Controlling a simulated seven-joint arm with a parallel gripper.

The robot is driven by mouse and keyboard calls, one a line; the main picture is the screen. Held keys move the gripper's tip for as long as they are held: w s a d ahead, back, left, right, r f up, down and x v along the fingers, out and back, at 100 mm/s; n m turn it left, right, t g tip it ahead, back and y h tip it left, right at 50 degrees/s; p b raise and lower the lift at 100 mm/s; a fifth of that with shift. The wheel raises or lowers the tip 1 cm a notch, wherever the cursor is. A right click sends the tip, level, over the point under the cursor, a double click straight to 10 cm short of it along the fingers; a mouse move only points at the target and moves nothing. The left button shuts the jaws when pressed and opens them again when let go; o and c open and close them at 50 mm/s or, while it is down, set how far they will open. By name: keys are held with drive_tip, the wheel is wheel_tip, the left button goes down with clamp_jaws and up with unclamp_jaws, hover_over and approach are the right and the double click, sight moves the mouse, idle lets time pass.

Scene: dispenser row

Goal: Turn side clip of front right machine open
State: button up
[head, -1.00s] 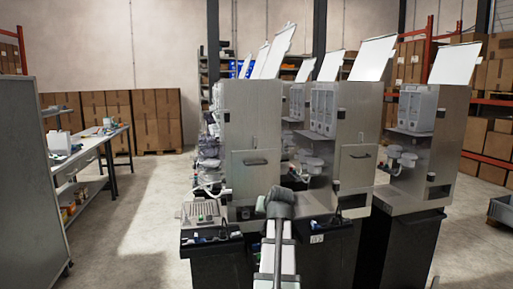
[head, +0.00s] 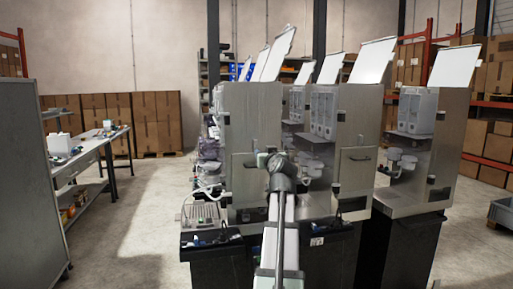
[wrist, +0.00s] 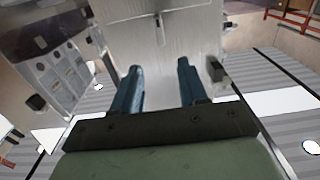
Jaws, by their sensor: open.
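Grey machines stand in a row in the head view. The nearest machine (head: 250,118) has a door panel, partly behind my gripper (head: 268,160). Another machine (head: 357,125) stands to its right, and a third machine (head: 445,150) is at the far right. In the wrist view my gripper (wrist: 160,85) is open and empty, its two teal fingers apart in front of a pale metal panel (wrist: 185,45). A small black fitting (wrist: 215,69) sits right of the right finger; I cannot tell if it is the side clip. A handle (wrist: 155,42) shows above, between the fingers.
A grey control box (head: 202,212) and black trays stand low in front of the machines. A long workbench (head: 88,150) and a tall grey panel (head: 35,190) are at left. Open floor (head: 140,225) lies between bench and machines.

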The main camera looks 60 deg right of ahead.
sight(256, 145)
drive_tip(key=x, duration=1.3)
drive_tip(key=shift+w+d, duration=0.15)
clamp_jaws()
